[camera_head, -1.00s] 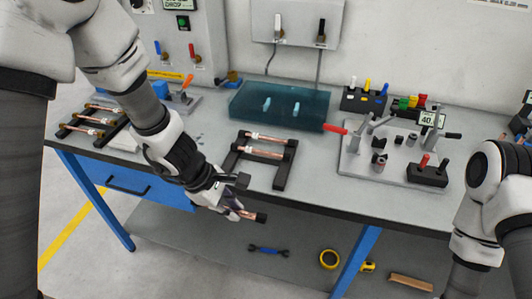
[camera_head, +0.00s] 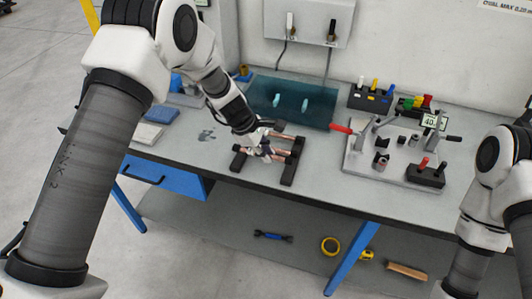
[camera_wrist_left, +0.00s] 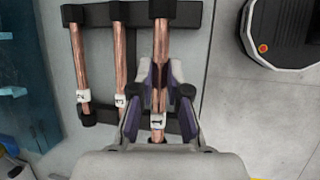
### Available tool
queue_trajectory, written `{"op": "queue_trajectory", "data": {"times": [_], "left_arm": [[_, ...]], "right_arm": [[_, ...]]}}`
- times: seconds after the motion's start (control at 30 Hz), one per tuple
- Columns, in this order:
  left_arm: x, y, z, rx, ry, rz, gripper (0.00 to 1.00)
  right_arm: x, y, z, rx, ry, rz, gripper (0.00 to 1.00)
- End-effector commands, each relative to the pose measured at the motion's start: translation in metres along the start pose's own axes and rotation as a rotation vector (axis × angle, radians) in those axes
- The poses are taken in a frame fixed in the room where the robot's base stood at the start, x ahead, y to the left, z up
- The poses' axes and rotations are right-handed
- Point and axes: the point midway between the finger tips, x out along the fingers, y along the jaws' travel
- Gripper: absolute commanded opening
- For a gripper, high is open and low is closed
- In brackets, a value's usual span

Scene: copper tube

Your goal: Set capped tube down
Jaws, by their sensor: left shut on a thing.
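The copper tube labelled 1 (camera_wrist_left: 160,45) has a black cap on its far end and lies between the fingers of my left gripper (camera_wrist_left: 160,78), which is shut on it. In the head view my left gripper (camera_head: 266,150) is low over the black rack (camera_head: 289,174). The wrist view shows the tube over the rack (camera_wrist_left: 192,14), parallel to the tubes labelled 3 (camera_wrist_left: 120,55) and 2 (camera_wrist_left: 79,55). I cannot tell whether tube 1 touches the rack. My right gripper is out of view.
To the right is a grey fixture plate (camera_head: 362,167) with a red-handled clamp and pegs. A dark device with an orange button (camera_wrist_left: 263,48) is at right in the wrist view. Bench left of the rack is mostly clear.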

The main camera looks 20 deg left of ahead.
Motion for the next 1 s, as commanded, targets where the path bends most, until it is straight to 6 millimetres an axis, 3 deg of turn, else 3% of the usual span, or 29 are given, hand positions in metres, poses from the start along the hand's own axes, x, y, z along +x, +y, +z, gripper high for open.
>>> {"op": "queue_trajectory", "data": {"times": [0.2, 0.53, 0.57, 0.6, 1.0], "left_arm": [[0.028, -0.007, -0.011, -0.001, 0.0, -0.002, 0.0], [0.034, -0.008, -0.014, 0.0, 0.001, -0.001, 0.0], [0.032, -0.007, -0.013, 0.0, 0.001, -0.001, 0.26], [0.032, -0.007, -0.013, 0.0, 0.001, -0.001, 0.4], [0.024, -0.006, -0.012, 0.0, 0.001, 0.001, 0.4]], "right_arm": [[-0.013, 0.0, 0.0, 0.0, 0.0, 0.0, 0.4], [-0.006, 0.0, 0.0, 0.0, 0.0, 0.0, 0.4], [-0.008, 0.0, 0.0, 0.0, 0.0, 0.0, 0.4], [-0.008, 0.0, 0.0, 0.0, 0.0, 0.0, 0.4], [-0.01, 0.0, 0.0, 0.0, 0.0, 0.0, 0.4]]}}
